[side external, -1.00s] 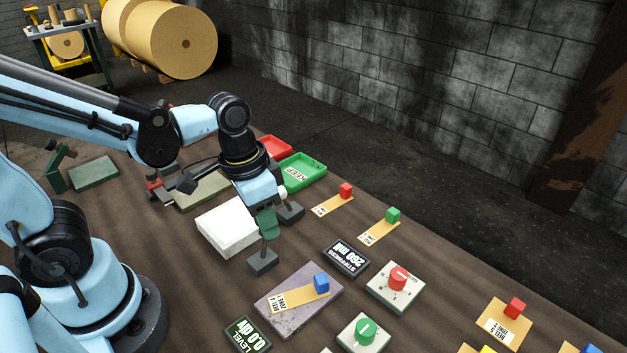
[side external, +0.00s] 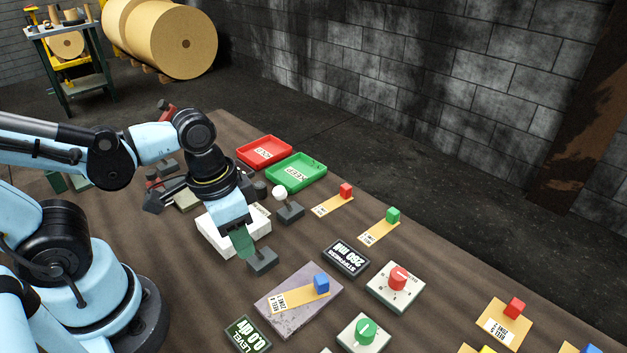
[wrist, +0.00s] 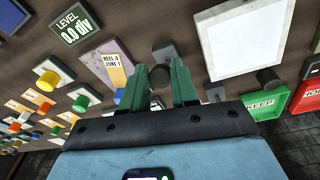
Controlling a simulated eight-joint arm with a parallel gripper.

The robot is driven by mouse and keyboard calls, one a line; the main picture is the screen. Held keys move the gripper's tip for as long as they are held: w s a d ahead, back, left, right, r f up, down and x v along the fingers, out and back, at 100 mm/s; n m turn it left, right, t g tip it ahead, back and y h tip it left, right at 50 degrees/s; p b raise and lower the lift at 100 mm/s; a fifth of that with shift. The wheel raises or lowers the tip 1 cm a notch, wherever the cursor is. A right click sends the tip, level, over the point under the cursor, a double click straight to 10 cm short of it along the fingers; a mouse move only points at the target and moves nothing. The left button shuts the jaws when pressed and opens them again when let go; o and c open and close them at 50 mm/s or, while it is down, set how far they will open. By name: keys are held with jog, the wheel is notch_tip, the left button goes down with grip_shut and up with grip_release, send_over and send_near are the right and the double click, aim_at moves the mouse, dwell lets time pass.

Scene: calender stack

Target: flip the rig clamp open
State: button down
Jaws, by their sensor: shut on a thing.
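A small dark grey block (side external: 263,262) stands on the table in front of my gripper, and it also shows in the wrist view (wrist: 163,53). It carries a lever with a dark round knob (wrist: 160,76). My gripper (side external: 247,254) is low beside the block, with its green fingers shut on this knob; the wrist view shows the knob between the fingertips (wrist: 160,82). The lever's rod is hidden by the fingers in the side view. No label marks this lever as the rig clamp, so I cannot tell whether it is.
A white box (side external: 215,235) stands close to my gripper, on its left. A white-knobbed lever (side external: 280,193) stands behind. Red (side external: 264,151) and green (side external: 297,172) trays lie farther back. A stone slab (side external: 275,318) with a blue-blocked tag (side external: 300,297) lies in front.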

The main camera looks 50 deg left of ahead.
jog(key=shift+s+d+f, duration=0.15)
jog(key=shift+s, duration=0.35)
jog(key=c, duration=0.9)
grip_release()
jog(key=shift+w, duration=0.15)
notch_tip(320, 180, up, 12)
jog(key=s+a, duration=0.1)
jog(key=shift+s, duration=0.15)
jog(key=shift+a, duration=0.1)
jog(key=w+a+f+n+t, duration=0.1)
jog(key=w+a+f+t, duration=0.1)
jog(key=w+t, duration=0.1)
jog(key=w+a+f+n+t+y, duration=0.1)
jog(key=w+f+t, duration=0.1)
jog(key=w, duration=0.4)
jog(key=shift+w+a+f+n+t, duration=0.15)
jog(key=shift+a+f+n+t, duration=0.2)
jog(key=shift+a+n+t, duration=0.05)
